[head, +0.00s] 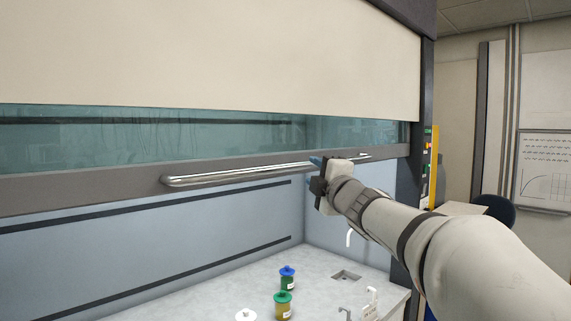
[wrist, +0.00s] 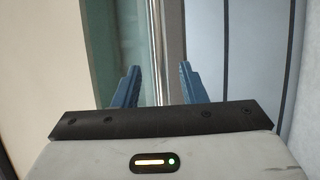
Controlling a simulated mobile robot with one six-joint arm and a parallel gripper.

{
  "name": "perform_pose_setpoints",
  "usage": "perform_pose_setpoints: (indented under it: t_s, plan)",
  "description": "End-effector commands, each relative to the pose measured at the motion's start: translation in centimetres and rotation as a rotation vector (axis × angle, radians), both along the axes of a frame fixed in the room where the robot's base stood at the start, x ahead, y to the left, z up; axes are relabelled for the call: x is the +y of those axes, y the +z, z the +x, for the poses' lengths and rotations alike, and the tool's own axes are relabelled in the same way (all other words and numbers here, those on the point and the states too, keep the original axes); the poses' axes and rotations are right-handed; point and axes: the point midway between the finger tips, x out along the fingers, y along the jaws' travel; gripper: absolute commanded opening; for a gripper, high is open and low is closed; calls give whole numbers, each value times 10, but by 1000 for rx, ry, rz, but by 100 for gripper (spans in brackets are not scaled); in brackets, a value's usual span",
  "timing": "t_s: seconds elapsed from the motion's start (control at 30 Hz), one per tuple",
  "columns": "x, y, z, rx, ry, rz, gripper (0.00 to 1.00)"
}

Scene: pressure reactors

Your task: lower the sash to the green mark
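The sash is a glass pane (head: 180,138) with a grey bottom rail (head: 60,187), partly raised on the fume hood. A shiny metal handle bar (head: 240,175) runs along the rail. My gripper (head: 316,165) is at the bar, right of its middle. In the wrist view my gripper (wrist: 158,75) has its two blue fingers spread apart, with the handle bar (wrist: 154,40) running between them and a gap showing. The right post carries a strip with small coloured patches, green among them (head: 426,172); which one is the green mark is too small to tell.
Below the sash, the hood worktop (head: 215,292) holds a blue-capped bottle (head: 287,279), a green-capped bottle (head: 283,307) and a white-topped one (head: 246,315). A small sink (head: 345,276) and taps are at the right. A dark chair (head: 495,208) stands beyond the hood.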

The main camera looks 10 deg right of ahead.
Motion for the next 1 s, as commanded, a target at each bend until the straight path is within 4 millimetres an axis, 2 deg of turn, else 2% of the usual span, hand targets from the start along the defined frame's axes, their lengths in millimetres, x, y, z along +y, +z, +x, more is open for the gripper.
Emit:
perform_pose_setpoints:
  t_s: [0.2, 0.4, 0.73, 1.0]
  plan:
    - [9, 7, 36, 4, 0, 2, 38]
    - [13, 10, 55, 4, -2, 4, 38]
    - [13, 10, 59, 3, -4, 4, 38]
    - [13, 10, 59, 3, -4, 4, 17]
